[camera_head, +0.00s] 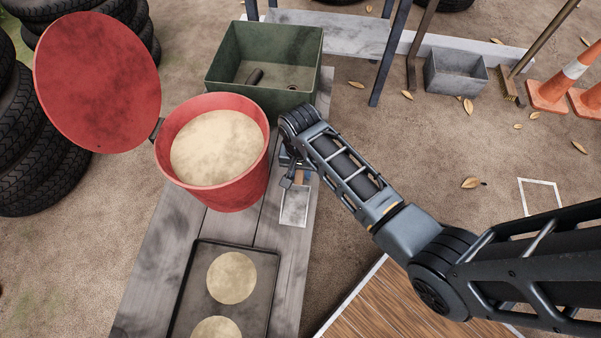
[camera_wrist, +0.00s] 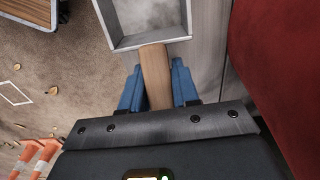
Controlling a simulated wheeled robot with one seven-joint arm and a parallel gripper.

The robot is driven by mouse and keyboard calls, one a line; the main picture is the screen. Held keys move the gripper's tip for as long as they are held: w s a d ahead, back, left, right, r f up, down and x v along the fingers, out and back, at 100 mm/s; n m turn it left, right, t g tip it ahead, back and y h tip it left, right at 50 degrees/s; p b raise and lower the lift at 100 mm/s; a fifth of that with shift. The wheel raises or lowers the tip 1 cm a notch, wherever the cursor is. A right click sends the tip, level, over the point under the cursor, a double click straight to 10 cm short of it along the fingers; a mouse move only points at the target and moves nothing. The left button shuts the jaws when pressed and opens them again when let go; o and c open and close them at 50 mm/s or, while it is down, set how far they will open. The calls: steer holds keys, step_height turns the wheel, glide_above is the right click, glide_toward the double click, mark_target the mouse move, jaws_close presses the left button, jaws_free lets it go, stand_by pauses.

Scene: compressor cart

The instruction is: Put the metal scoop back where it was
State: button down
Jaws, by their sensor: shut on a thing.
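The metal scoop (camera_wrist: 148,20) has a grey open pan and a wooden handle (camera_wrist: 154,75). In the wrist view the handle lies between the blue fingers of my gripper (camera_wrist: 158,88), which is shut on it. In the head view the scoop pan (camera_head: 295,206) shows over the right side of the grey plank bench (camera_head: 170,260), just right of the red bucket. My gripper (camera_head: 298,172) is partly hidden by my own arm there. I cannot tell whether the pan touches the planks.
The open red bucket (camera_head: 222,197) holds pale powder. Behind it stands a green bin (camera_head: 295,45) with a dark object inside. A dark tray (camera_head: 187,290) with pale round patches lies at the bench front. A grey box (camera_head: 455,75), a broom (camera_head: 545,40) and orange cones (camera_head: 548,90) stand back right.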

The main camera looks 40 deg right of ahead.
step_height(320, 180, down, 2)
steer(key=c, duration=0.8)
jaws_free()
step_height(320, 180, up, 12)
steer(key=shift+r+p, duration=0.1)
steer(key=shift+p, duration=1.15)
steer(key=shift+s, duration=0.15)
